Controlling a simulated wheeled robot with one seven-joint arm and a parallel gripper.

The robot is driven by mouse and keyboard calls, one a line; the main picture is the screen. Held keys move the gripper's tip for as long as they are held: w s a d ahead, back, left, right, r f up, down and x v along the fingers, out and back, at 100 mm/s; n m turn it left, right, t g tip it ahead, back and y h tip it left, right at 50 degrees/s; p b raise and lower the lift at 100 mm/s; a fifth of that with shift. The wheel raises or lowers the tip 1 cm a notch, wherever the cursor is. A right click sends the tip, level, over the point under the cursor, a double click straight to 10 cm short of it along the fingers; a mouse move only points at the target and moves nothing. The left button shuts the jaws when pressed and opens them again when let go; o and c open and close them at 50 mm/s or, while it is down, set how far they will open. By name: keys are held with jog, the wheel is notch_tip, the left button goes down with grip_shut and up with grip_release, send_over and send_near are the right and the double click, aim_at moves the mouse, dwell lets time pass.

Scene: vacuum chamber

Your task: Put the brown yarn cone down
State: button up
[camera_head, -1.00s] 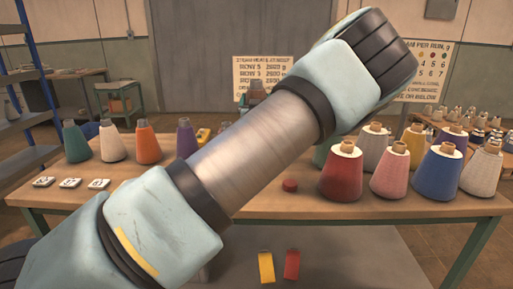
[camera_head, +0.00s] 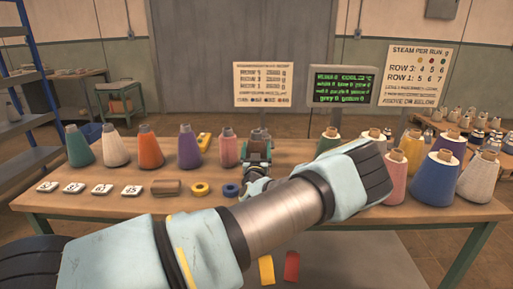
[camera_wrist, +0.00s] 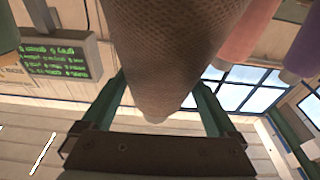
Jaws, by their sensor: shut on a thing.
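The brown yarn cone (camera_wrist: 165,50) fills the upper middle of the wrist view, its narrow end toward the bottom of the picture. The green fingers of my gripper (camera_wrist: 160,88) stand on both sides of it, shut on it. In the head view, my gripper (camera_head: 257,152) is at the back middle of the table (camera_head: 310,214), right of a pink cone. Only a small, dark part of the held cone (camera_head: 257,134) shows there. I cannot tell whether its base touches the table.
Green, white, orange, purple and pink cones (camera_head: 228,149) stand left of my gripper. More cones, including a blue one (camera_head: 436,180), crowd the right side. White tags (camera_head: 102,189), a brown roll (camera_head: 167,187) and rings (camera_head: 200,188) lie in front. A screen (camera_head: 342,86) stands behind.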

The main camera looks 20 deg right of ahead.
jog(key=shift+f, duration=0.15)
jog(key=shift+f+b, duration=0.45)
jog(key=shift+b, duration=0.2)
jog(key=shift+f, duration=0.1)
jog(key=o, duration=1.5)
